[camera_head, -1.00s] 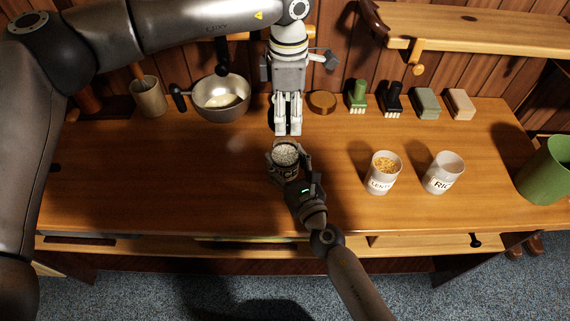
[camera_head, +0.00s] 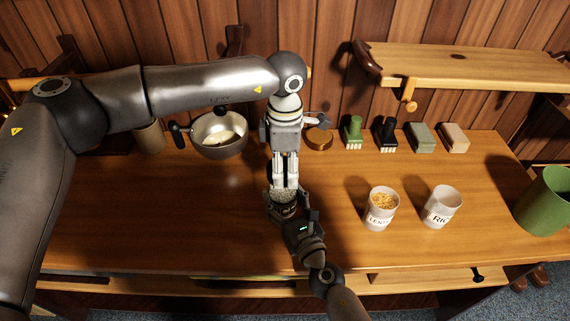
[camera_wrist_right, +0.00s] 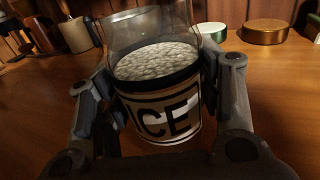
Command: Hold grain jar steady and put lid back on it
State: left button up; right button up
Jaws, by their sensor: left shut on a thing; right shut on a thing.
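The grain jar (camera_head: 281,197) stands upright on the table, holding white grain; in the right wrist view its black-and-white label (camera_wrist_right: 165,118) shows the letters "ICE". My right gripper (camera_head: 284,209) is shut around its sides. In the right wrist view the right gripper's fingers (camera_wrist_right: 155,95) press both sides below clear glass. My left gripper (camera_head: 285,186) points down with its fingertips right above the jar mouth. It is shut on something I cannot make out. No lid is clearly visible between its fingers, and I cannot tell whether they touch the jar.
A lentil jar (camera_head: 380,212) and a second jar marked "RIC" (camera_head: 441,209) stand open to the right. Behind are a metal bowl (camera_head: 204,147), a round wooden disc (camera_head: 319,139) and several brushes or blocks (camera_head: 422,138). The front left of the table is clear.

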aim_at(283, 198)
pick_arm(q)
jog(key=shift+f, duration=0.9)
jog(key=shift+f, duration=0.55)
pick_arm(e)
grip_shut()
pick_arm(q)
jog(key=m, duration=0.6)
jog(key=shift+s+m, duration=0.15)
jog(key=shift+m, duration=0.15)
jog(key=m, duration=0.4)
jog(key=shift+s+a, duration=0.1)
jog(key=m, duration=0.3)
jog(key=shift+a, duration=0.1)
jog(key=m, duration=0.7)
jog(key=shift+a, duration=0.2)
jog(key=m, duration=0.4)
jog(key=shift+a+m, duration=0.1)
jog(key=shift+m, duration=0.3)
jog(key=m, duration=0.4)
